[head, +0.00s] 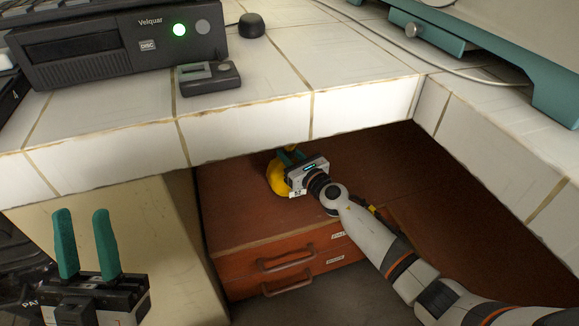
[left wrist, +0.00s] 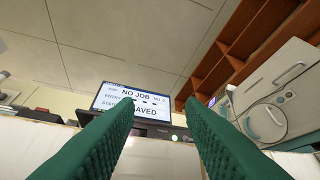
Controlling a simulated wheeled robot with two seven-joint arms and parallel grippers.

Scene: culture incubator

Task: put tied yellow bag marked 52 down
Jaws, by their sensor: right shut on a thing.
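The yellow bag (head: 277,178) shows in the head view under the tiled counter, at the top of the reddish-brown drawer cabinet (head: 225,215). My right gripper (head: 291,156) is at the bag and shut on it, partly covering it. Whether the bag touches the cabinet top is hard to tell. My left gripper (head: 84,245) is open and empty at the lower left, with its two green fingers apart. In the left wrist view those fingers (left wrist: 158,130) point up toward a screen.
A black disc drive unit (head: 115,45) and a small grey device (head: 208,78) stand on the counter. Bare cabinet top lies left of the bag. A monitor (left wrist: 133,102) shows in the left wrist view.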

